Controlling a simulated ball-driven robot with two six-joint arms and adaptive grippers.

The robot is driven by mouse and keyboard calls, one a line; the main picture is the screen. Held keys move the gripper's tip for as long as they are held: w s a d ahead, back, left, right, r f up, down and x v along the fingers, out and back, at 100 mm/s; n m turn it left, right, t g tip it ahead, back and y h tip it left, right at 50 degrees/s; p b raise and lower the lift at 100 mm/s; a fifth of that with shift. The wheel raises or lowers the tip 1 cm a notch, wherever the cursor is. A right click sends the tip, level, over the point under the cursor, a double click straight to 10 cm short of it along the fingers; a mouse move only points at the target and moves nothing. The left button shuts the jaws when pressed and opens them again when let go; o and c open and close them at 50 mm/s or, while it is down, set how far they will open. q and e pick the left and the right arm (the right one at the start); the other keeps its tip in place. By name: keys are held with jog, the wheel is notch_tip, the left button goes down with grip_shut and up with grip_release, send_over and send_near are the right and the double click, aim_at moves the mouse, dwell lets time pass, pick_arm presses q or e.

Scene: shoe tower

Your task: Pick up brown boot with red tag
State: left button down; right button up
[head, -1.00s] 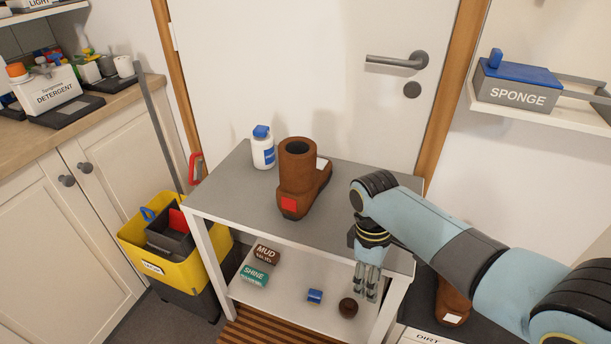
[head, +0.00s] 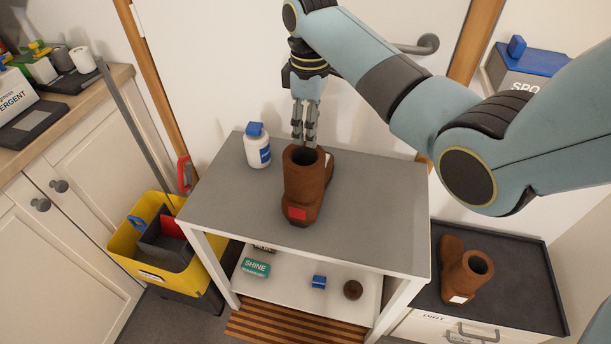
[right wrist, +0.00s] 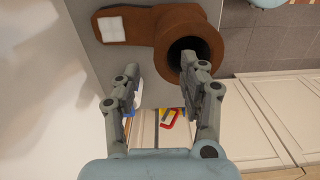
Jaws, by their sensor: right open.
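The brown boot with the red tag (head: 304,190) stands upright on the grey top of the small table (head: 375,210), its red tag facing the front. My right gripper (head: 304,140) points down just above and behind the boot's shaft opening. In the right wrist view the boot (right wrist: 188,38) lies ahead of the fingers, and my right gripper (right wrist: 163,85) is open and empty, with its right finger overlapping the dark shaft opening. Whether that finger is inside the shaft I cannot tell. My left gripper is not in view.
A white bottle with a blue cap (head: 257,147) stands left of the boot. Another brown boot with a white tag (head: 464,272) sits on a dark tray (head: 515,285) at the right. The lower shelf holds a teal SHINE box (head: 255,268). A yellow bin (head: 125,240) stands left.

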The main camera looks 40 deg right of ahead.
aim_at(308, 152)
notch_tip(308, 152, down, 3)
jog(key=shift+w+r, duration=0.15)
notch_tip(308, 152, down, 4)
jog(key=shift+f, duration=0.15)
jog(key=shift+c, duration=0.7)
jog(key=c, duration=0.4)
grip_shut()
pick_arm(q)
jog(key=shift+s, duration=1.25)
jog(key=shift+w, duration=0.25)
